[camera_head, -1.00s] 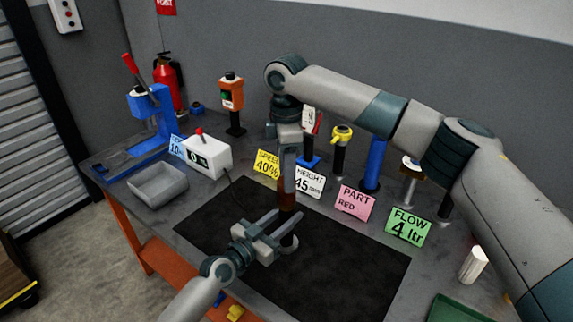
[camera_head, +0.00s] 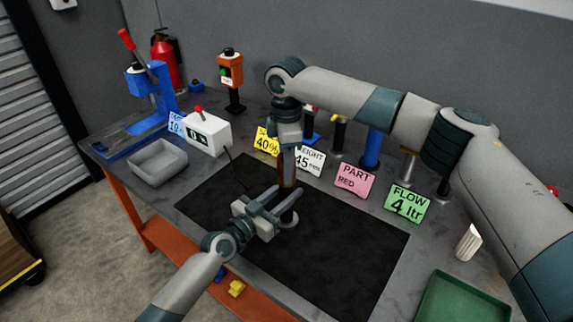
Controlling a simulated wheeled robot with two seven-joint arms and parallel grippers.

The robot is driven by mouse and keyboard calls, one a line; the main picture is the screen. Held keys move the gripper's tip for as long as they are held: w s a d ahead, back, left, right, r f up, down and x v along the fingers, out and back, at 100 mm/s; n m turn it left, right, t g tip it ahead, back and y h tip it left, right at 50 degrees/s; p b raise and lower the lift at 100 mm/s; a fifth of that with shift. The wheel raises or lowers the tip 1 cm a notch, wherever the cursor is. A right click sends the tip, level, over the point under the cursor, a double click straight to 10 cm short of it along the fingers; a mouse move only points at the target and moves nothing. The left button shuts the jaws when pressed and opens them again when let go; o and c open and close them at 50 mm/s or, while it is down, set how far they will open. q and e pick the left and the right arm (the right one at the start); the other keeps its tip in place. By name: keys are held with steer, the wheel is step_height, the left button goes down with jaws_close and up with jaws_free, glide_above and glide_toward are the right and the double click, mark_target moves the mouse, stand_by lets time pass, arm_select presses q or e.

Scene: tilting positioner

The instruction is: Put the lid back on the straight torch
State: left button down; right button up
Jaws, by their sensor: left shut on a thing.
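A dark reddish-brown upright piece (camera_head: 288,182), apparently the straight torch, stands over the black mat, with a grey round base (camera_head: 288,221) below it. My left gripper (camera_head: 281,203) comes in from the lower left, its fingers shut around this upright piece. My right gripper (camera_head: 287,172) points straight down from above, directly over the left one, at the top of the brown piece. Its fingers show edge-on, so their opening cannot be told. I cannot make out the lid separately; the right fingers may hide it.
The black mat (camera_head: 345,250) is mostly clear. Cards stand behind it, including pink (camera_head: 354,180) and green (camera_head: 407,203) ones. A grey bin (camera_head: 158,163) and a white switch box (camera_head: 207,134) are at left.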

steer(key=shift+c, duration=0.7)
steer(key=m, duration=0.5)
steer(key=shift+m, duration=0.3)
steer(key=m, duration=0.5)
steer(key=shift+m, duration=0.4)
steer(key=o, duration=1.2)
steer(key=shift+r, duration=2.25)
steer(key=shift+c, duration=0.6)
